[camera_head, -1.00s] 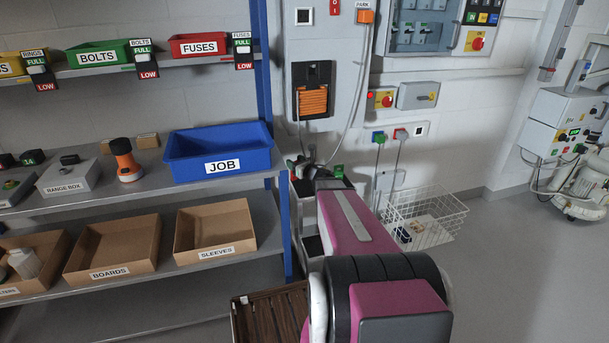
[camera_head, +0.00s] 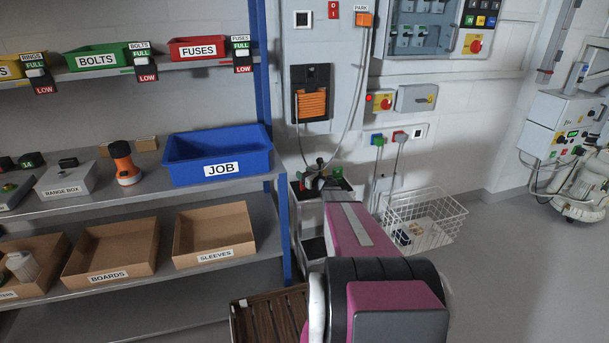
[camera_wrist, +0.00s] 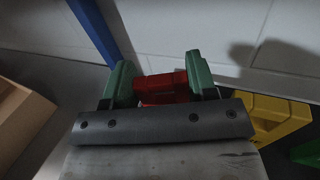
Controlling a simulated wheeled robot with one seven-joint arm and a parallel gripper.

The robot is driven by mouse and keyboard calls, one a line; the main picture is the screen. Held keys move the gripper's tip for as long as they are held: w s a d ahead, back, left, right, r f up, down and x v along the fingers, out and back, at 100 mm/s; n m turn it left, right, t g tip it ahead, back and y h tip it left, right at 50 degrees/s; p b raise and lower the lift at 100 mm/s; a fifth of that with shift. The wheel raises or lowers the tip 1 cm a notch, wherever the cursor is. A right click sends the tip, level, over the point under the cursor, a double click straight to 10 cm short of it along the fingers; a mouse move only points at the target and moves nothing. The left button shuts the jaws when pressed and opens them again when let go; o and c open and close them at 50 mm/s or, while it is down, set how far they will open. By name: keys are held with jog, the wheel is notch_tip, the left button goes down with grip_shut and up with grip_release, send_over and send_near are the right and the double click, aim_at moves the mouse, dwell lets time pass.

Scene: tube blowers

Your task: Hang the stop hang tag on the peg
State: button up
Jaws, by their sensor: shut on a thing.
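My gripper (camera_wrist: 160,74) has green fingers and is shut on a red thing (camera_wrist: 166,84), most likely the stop hang tag. Only part of it shows between the fingers in the wrist view, and no lettering can be read. I cannot pick out the peg for certain in either view.
A blue JOB bin (camera_head: 218,157) stands on the shelf to the left of my gripper. A wire basket (camera_head: 424,218) is to the right. A yellow bin (camera_wrist: 268,118) shows in the wrist view.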

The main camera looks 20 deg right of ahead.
jog(key=shift+f, duration=0.15)
jog(key=o, duration=0.9)
jog(key=shift+s+r, duration=0.15)
jog(key=shift+r, duration=0.05)
jog(key=v, duration=1.1)
jog(key=shift+s+d, duration=0.15)
jog(key=shift+s, duration=0.2)
jog(key=shift+f, duration=0.1)
